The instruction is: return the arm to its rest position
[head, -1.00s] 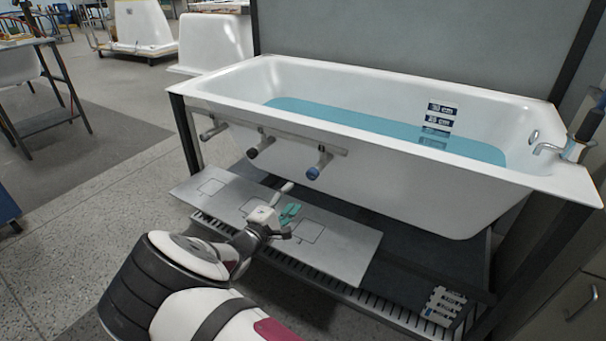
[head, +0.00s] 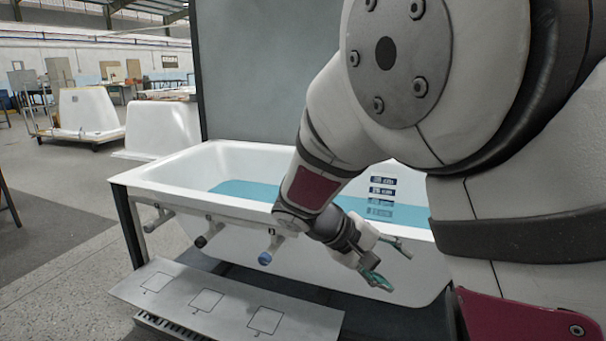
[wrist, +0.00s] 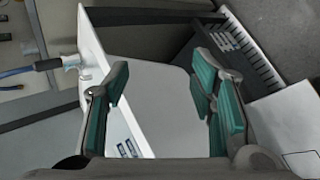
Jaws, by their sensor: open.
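My gripper (head: 391,266) is in front of the white bathtub (head: 180,180), in the right half of the head view. Its fingers are open, and nothing shows between them. In the wrist view my gripper (wrist: 160,78) has its green-padded fingers spread wide, with the tub's white side (wrist: 160,105) behind the gap. My arm reaches in from the right of the head view and hides the tub's right part. The tub holds blue water (head: 250,190).
Three valve handles, the blue-ended one (head: 268,250) rightmost, stick out below the tub's front rim. A grey plate with marked squares (head: 215,318) lies in front, bare. A tap with a blue hose (wrist: 70,62) shows in the wrist view. Open floor (head: 50,270) lies left.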

